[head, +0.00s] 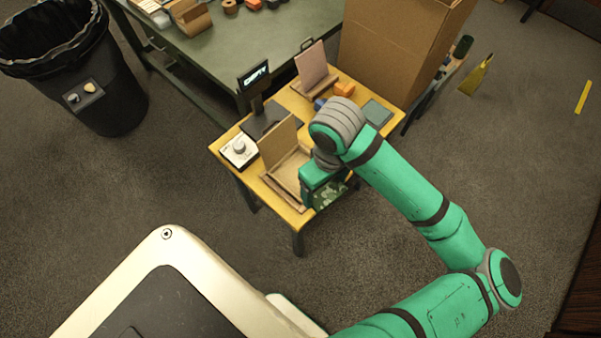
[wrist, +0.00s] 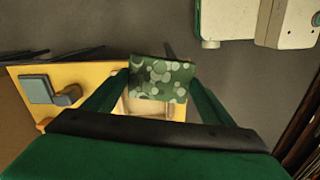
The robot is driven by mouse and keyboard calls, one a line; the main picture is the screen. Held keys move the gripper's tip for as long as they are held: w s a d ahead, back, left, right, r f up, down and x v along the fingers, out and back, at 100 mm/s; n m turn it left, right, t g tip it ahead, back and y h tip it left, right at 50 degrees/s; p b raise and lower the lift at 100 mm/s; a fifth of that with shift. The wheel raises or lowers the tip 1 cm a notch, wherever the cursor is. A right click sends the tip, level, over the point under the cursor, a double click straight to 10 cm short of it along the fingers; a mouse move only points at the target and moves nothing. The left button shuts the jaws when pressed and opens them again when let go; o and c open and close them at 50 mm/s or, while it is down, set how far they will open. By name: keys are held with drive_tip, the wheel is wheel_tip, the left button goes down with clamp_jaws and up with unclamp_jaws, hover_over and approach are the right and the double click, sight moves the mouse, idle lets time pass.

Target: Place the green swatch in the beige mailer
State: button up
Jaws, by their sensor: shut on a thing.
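The green swatch (head: 327,196) has a pattern of pale round spots. My gripper (head: 322,184) is shut on it, and in the wrist view the swatch (wrist: 160,79) spans the gap between the two fingers. The beige mailer (head: 277,140) stands with its lid raised at the front of the small yellow table. The swatch is at the right side of this mailer in the head view, seemingly above its edge. My gripper and arm hide part of the mailer's right side. In the wrist view a pale tan part, probably the mailer (wrist: 150,108), shows just below the swatch.
A pinkish open mailer (head: 313,65) stands at the table's back. A small dark display (head: 255,78), a white box with a knob (head: 239,150), an orange block (head: 345,89) and a grey-green pad (head: 377,112) share the yellow table. A large carton (head: 385,50) stands behind.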

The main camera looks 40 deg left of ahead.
sight(284, 173)
drive_tip(key=s+a+f+n, duration=0.1)
drive_tip(key=f+n, duration=0.1)
drive_tip(key=shift+s+a+f, duration=0.35)
drive_tip(key=shift+s+a, duration=0.05)
drive_tip(key=w+a+f, duration=0.2)
drive_tip(key=a, duration=0.1)
drive_tip(key=w+a+f, duration=0.2)
drive_tip(key=a+f, duration=0.1)
drive_tip(key=w+a+f, duration=0.3)
drive_tip(key=a, duration=0.1)
drive_tip(key=shift+w+f, duration=0.1)
drive_tip(key=shift+f, duration=0.15)
drive_tip(key=shift+w+a+f, duration=0.3)
drive_tip(key=shift+a+f, duration=0.05)
drive_tip(key=shift+f, duration=1.8)
drive_tip(key=o, duration=0.8)
drive_tip(key=shift+f, duration=0.1)
drive_tip(key=shift+o, duration=0.2)
